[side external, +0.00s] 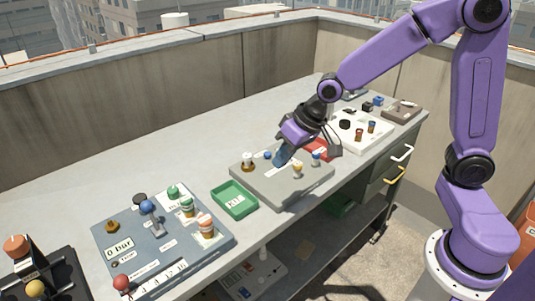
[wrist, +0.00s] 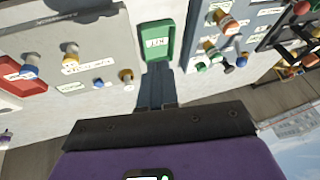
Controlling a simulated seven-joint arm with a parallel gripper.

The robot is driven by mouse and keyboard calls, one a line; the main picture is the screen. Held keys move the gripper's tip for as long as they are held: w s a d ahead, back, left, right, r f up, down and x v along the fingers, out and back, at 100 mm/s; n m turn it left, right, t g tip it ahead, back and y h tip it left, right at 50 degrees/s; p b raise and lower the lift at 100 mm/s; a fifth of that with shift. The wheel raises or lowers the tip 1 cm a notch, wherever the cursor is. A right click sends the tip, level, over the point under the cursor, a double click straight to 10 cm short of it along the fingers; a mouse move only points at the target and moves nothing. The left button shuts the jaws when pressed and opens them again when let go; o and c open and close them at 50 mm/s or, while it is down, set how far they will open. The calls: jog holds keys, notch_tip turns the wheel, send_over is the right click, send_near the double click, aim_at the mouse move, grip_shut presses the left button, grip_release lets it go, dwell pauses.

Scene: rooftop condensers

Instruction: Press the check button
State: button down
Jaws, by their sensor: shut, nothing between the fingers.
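I cannot tell which control is the check button, as the small labels are not readable. A grey panel (side external: 283,190) in the middle of the bench carries several small blue and yellow-topped controls; it also shows at the left of the wrist view (wrist: 105,45). My gripper (side external: 281,158) is shut and empty, pointing down over this panel.
A green tray (side external: 234,200) with a label sits left of the panel. Further left is a blue-grey board (side external: 165,262) with a "0 bar" label and several knobs.

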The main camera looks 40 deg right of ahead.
jog(key=w+d+f+m+t, duration=0.2)
jog(key=w+d+m, duration=0.25)
jog(key=w, duration=0.65)
jog(key=m+t+h, duration=0.2)
jog(key=m+t, duration=0.1)
jog(key=m, duration=0.2)
send_over(270, 154)
jog(key=f, duration=0.2)
jog(key=shift+r, duration=0.25)
jog(key=shift+f, duration=4.4)
jog(key=shift+f, duration=0.1)
jog(key=shift+f, duration=0.35)
